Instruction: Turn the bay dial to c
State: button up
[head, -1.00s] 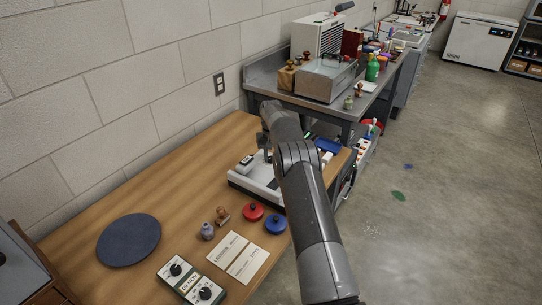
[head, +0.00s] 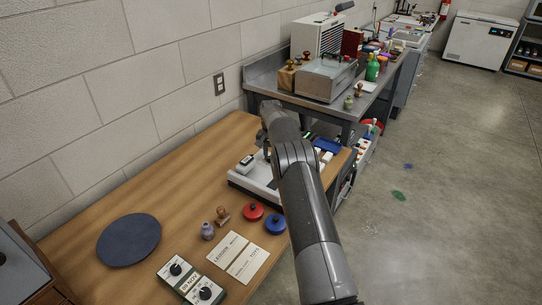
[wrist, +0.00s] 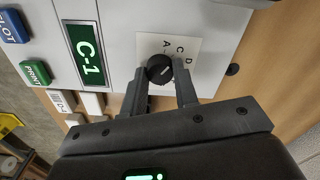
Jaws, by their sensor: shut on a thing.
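The bay dial (wrist: 160,68) is a round black knob in the wrist view, on a white plate (wrist: 200,48) with letters beside it, among them A, C and D. My gripper (wrist: 161,80) has one finger on each side of the knob and is shut on it. A faint light mark shows on the knob, but I cannot tell exactly which letter it points to. A green display (wrist: 85,50) beside it reads C-1. In the head view the pale console (head: 244,181) is partly hidden behind my arm, and the dial cannot be made out.
In the wrist view a blue button (wrist: 12,26) and a green button (wrist: 35,73) sit at the left.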

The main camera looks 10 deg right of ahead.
jog(key=shift+m, duration=0.6)
jog(key=o, duration=1)
notch_tip(320, 180, up, 11)
dwell(0.3)
